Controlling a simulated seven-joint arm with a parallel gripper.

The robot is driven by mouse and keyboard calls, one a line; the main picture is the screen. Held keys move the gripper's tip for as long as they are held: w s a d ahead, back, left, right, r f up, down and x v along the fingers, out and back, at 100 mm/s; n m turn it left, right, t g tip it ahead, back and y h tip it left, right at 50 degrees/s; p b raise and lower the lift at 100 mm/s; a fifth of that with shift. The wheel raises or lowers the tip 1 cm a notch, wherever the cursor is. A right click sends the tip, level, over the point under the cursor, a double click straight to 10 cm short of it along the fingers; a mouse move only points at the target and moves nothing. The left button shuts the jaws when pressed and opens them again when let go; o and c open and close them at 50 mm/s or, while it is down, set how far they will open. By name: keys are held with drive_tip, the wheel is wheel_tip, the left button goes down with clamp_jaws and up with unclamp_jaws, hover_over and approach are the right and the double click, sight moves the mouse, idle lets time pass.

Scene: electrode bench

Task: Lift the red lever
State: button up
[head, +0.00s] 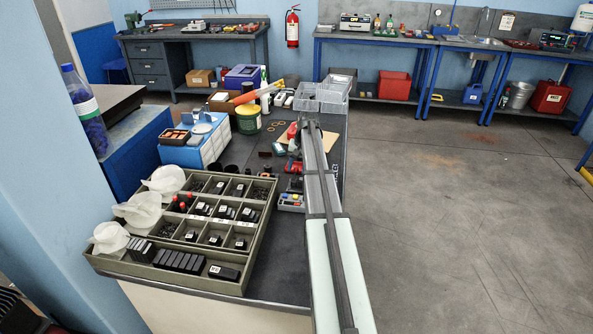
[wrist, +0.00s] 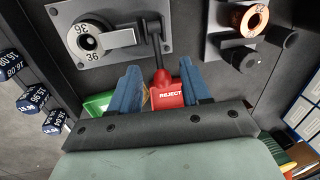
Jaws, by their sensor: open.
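The red lever (wrist: 161,77) shows in the wrist view as a dark shaft coming down from a grey wall plate (wrist: 110,33), with a red end at the bottom. My gripper (wrist: 159,68) is open, with one blue finger to the left of the lever and one to the right. In the head view my arm runs along the bench's right side, and I cannot make out the lever there.
A dial (wrist: 90,40) is left of the lever; a copper-coloured knob (wrist: 249,18) and black knob (wrist: 243,59) are right. A compartment tray (head: 215,262) fills the near bench.

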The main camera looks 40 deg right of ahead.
drive_tip(key=shift+w+a+f, duration=0.1)
drive_tip(key=shift+a+f, duration=0.05)
drive_tip(key=shift+f, duration=0.6)
clamp_jaws()
